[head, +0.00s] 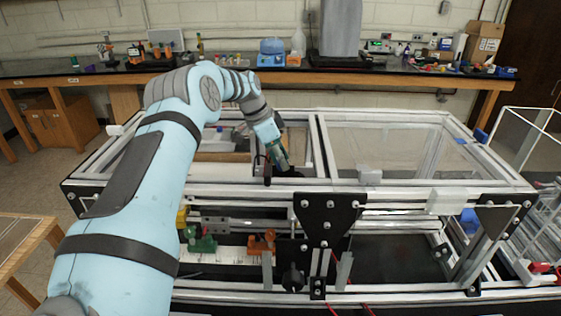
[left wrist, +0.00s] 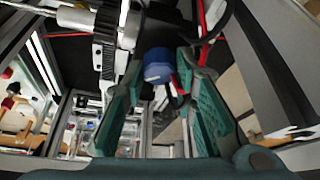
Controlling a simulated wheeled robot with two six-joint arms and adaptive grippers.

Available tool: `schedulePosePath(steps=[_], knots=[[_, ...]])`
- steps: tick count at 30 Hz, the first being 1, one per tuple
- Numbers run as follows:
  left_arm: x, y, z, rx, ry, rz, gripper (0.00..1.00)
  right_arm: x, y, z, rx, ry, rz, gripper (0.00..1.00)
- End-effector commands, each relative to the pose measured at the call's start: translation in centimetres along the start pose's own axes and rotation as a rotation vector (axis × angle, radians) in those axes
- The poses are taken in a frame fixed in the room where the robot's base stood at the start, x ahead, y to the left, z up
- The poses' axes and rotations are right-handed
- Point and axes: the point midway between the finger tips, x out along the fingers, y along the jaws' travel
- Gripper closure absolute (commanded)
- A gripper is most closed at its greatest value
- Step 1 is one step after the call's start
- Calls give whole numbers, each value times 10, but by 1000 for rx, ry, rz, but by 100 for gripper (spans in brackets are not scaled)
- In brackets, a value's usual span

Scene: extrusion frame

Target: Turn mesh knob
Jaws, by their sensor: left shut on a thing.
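In the head view my left arm reaches over the frame's front rail, and my left gripper (head: 282,160) points down into the opening behind it. In the left wrist view the green fingers of my left gripper (left wrist: 160,72) stand on either side of a round blue knob (left wrist: 157,66) and are shut on it. The knob sits beside a dark toothed gear (left wrist: 104,42) and a metal shaft. In the head view the gripper and the frame parts hide the knob. My right gripper is in neither view.
The extrusion frame (head: 400,192) surrounds the gripper with rails and clear panels. A black plate (head: 326,215) and a black knob (head: 293,278) are on its front. Red and black cables (left wrist: 205,25) run close to the fingers. A lab bench (head: 400,75) stands behind.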

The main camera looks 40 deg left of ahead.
Motion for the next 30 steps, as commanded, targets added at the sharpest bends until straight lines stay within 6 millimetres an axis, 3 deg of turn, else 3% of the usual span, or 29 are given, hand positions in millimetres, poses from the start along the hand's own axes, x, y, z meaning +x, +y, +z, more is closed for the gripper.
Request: schedulePosePath(steps=[4, 11, 12, 16, 25, 30], knots=[[1, -2, 0, 89, 2, 29, 100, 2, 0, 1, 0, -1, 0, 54], [0, -1, 0, 95, 3, 34, 100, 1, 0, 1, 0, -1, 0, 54], [0, -1, 0, 95, 3, 34, 73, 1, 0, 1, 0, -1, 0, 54], [0, -1, 0, 94, 3, 34, 54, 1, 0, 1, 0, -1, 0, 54], [-1, -1, -1, 94, 3, 34, 54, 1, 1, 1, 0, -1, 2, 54], [-26, -2, -12, 95, 5, 31, 54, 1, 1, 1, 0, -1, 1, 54]])
